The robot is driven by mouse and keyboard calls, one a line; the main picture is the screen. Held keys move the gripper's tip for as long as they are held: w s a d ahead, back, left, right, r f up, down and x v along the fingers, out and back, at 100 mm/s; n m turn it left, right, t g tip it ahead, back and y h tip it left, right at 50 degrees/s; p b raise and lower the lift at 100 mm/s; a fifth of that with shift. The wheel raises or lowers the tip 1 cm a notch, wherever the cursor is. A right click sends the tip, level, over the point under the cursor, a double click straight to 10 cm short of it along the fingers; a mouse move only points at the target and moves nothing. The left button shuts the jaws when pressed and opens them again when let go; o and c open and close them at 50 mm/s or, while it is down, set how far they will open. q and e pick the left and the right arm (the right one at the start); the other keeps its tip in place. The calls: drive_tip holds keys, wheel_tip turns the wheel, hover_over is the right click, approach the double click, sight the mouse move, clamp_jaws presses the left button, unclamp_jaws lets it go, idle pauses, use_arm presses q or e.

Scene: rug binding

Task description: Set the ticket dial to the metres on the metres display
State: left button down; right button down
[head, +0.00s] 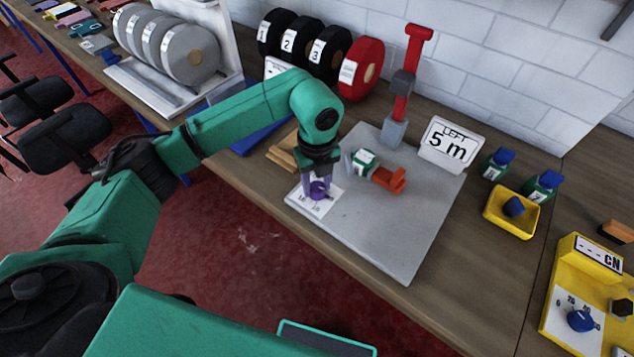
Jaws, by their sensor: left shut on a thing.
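The ticket dial is a purple knob (318,189) on a white printed card (303,203) at the left front corner of a grey plate. The numbers 18 and 19 seem to show on the card; the rest of its scale is hidden or too small. My left gripper (319,184) points down over the card and is shut on the purple knob. My right gripper is not in view.
The grey plate (390,232) carries a green-and-white part (364,161), an orange piece (388,179) and a red lever post (408,75). Numbered black rolls (288,40) and a red roll (361,68) stand behind. A yellow tray (511,211) and a yellow dial box (583,300) are at right.

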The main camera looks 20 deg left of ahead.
use_arm(q)
drive_tip(key=shift+w+r, duration=0.15)
drive_tip(key=shift+r, duration=0.05)
drive_tip(key=shift+c, duration=2.2)
unclamp_jaws()
drive_tip(key=shift+o, duration=0.3)
drive_tip(key=shift+f, duration=0.1)
wheel_tip(320, 180, up, 8)
drive_tip(key=shift+r+b, duration=0.15)
drive_tip(key=shift+b, duration=0.95)
wheel_tip(320, 180, up, 6)
hover_over(318, 186)
drive_tip(key=shift+a+r, duration=0.1)
drive_tip(key=shift+r, duration=0.1)
drive_tip(key=shift+f, duration=0.1)
